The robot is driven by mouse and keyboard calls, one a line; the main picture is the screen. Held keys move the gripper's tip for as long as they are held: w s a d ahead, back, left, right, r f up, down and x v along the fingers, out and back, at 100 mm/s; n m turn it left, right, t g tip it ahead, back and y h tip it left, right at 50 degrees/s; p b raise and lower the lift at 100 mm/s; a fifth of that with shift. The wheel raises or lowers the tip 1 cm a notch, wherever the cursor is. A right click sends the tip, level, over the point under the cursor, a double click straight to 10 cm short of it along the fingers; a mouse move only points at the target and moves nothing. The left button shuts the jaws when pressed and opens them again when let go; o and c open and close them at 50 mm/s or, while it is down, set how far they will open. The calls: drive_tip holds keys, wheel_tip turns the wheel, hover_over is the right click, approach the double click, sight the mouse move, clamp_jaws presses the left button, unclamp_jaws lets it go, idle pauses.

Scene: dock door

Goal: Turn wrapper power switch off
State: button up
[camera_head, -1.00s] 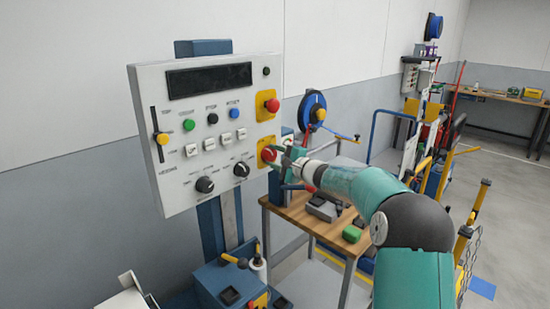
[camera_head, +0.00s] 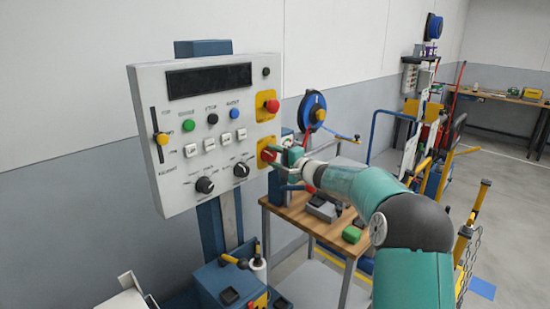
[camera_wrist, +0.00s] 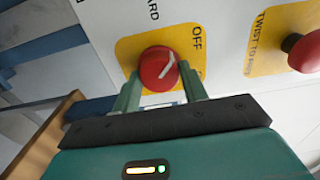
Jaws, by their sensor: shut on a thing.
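The wrapper power switch is a red round knob with a white pointer mark on a yellow plate, at the lower right of the white control panel (camera_head: 190,165). In the wrist view the red knob (camera_wrist: 158,68) sits between the two green fingers of my gripper (camera_wrist: 160,88), which is shut on it. The word OFF shows on the yellow plate (camera_wrist: 197,40) beside the knob. The white mark points toward the plate's right side. In the head view my gripper (camera_head: 284,162) is at the knob and partly hides it.
A red mushroom button (camera_head: 271,105) on another yellow plate is above the switch. Two black dials (camera_head: 205,185) are to its left. A wooden workbench (camera_head: 295,212) with tools and a green block (camera_head: 351,235) stands below and behind my arm.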

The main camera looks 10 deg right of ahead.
drive_tip(key=o, duration=1)
drive_tip(key=v, duration=1.4)
drive_tip(key=shift+a, duration=0.1)
drive_tip(key=s+a+n+g+h, duration=0.1)
drive_tip(key=s+a+n+g, duration=0.3)
drive_tip(key=s+a, duration=0.45)
drive_tip(key=s+a+n+g+h, duration=0.1)
drive_tip(key=s+a+n+g, duration=0.4)
drive_tip(key=s, duration=0.6)
drive_tip(key=s+d+f+h, duration=0.1)
drive_tip(key=s+h, duration=0.1)
drive_tip(key=s, duration=0.5)
drive_tip(key=s+d+f+n+h, duration=0.1)
drive_tip(key=s+d+f+h, duration=0.1)
drive_tip(key=s, duration=0.5)
drive_tip(key=s+d+f+n+h, duration=0.1)
drive_tip(key=s+f+h, duration=0.1)
drive_tip(key=s+h, duration=0.2)
drive_tip(key=s, duration=0.3)
drive_tip(key=shift+s+d+f, duration=0.25)
drive_tip(key=shift+d, duration=0.15)
